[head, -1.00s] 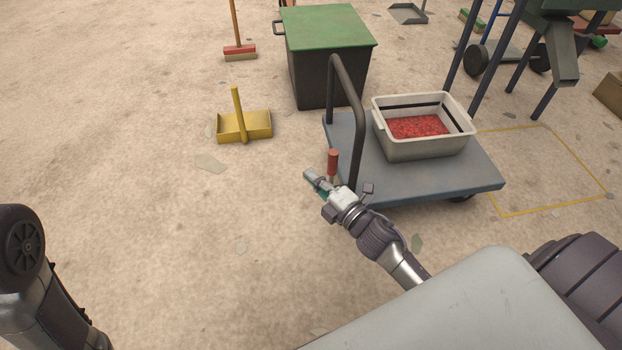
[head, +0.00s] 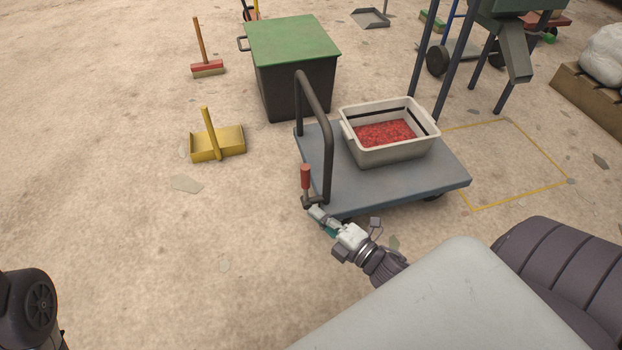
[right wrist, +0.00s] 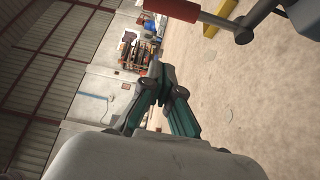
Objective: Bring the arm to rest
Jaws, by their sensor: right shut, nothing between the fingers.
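My right gripper (head: 322,220) is shut and empty, just below the cart's handle in the head view. Its closed teal fingers show in the right wrist view (right wrist: 168,82). The red grip (head: 305,177) on the cart's handle stands close beyond the fingertips; it also shows at the top of the right wrist view (right wrist: 172,9). I cannot tell if the fingers touch the handle. My left arm shows only in part at the lower left of the head view, and its gripper is out of frame.
The flat cart (head: 400,192) carries a pale bin (head: 392,153) of red material. A green-lidded dark bin (head: 296,85) stands behind it. A yellow dustpan (head: 217,145) and a red broom (head: 208,67) stand left. A yellow outline (head: 520,194) marks floor at right. The left floor is mostly clear.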

